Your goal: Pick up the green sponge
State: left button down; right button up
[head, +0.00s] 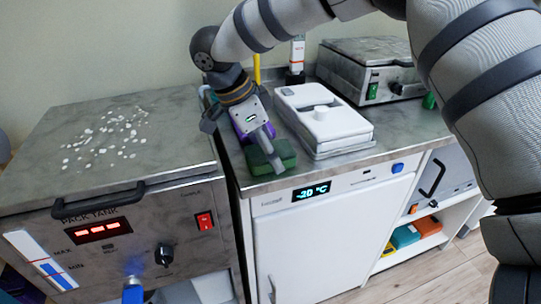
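The green sponge (284,152) lies on the grey worktop near its front left edge. My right arm comes in from the right, over the top of the view. Its gripper (271,152) points down at the sponge, with grey fingers in front of and over it. The fingers overlap the sponge in the picture and hide part of it. I cannot tell whether they touch it or are closed on it. My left gripper is not in view.
A white lidded container on a tray (322,122) stands right of the sponge. A grey metal device (370,72) is behind it. The pack tank (110,215), with white bits on its lid, stands left across a narrow gap. A white fridge (330,235) is below the worktop.

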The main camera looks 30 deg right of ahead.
jog(key=c, duration=0.8)
